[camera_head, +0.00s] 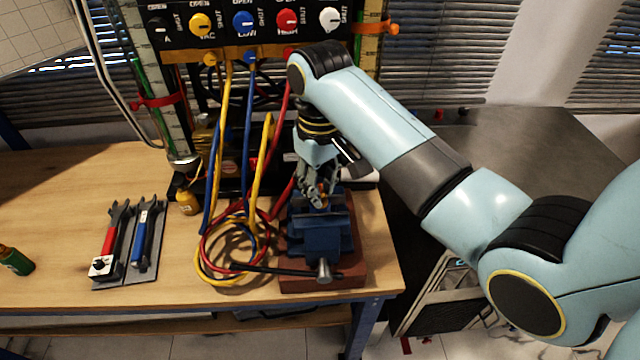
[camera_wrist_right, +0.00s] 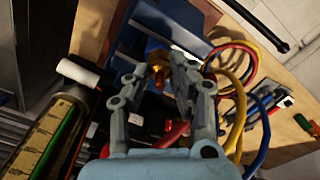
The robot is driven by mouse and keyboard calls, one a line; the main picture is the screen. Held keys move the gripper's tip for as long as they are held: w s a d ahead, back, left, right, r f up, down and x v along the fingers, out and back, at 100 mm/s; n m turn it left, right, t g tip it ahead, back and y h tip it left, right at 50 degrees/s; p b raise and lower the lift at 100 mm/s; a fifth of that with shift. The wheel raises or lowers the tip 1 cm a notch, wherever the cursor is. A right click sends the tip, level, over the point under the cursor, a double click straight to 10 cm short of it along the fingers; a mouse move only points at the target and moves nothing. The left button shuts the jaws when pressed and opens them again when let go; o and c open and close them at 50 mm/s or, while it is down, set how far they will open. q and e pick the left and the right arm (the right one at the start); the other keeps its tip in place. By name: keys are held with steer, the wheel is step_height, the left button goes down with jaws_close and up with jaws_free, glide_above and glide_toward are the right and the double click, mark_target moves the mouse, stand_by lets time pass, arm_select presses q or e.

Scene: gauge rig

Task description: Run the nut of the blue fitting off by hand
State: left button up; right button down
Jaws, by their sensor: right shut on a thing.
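My right gripper (camera_head: 316,194) reaches down over the blue vise (camera_head: 318,240) and is shut on a small brass-coloured part at the vise jaws. In the right wrist view the fingertips (camera_wrist_right: 162,72) close around this brass part (camera_wrist_right: 160,59), which I take to be the nut. The fingers hide most of it, and I cannot make out a blue fitting body apart from the vise. The vise also shows in the right wrist view (camera_wrist_right: 134,45). My left gripper is not in view.
Yellow, blue and red hoses (camera_head: 232,245) coil left of the vise and run up to a valve panel (camera_head: 245,22). Two wrenches, red-handled (camera_head: 110,238) and blue-handled (camera_head: 142,240), lie on a grey mat.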

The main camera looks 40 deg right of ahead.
steer(key=n, duration=0.5)
steer(key=shift+n, duration=0.3)
steer(key=n, duration=0.4)
steer(key=shift+n, duration=0.3)
steer(key=c, duration=1.2)
jaws_free()
steer(key=shift+o, duration=0.2)
step_height(320, 180, up, 8)
steer(key=shift+f, duration=0.25)
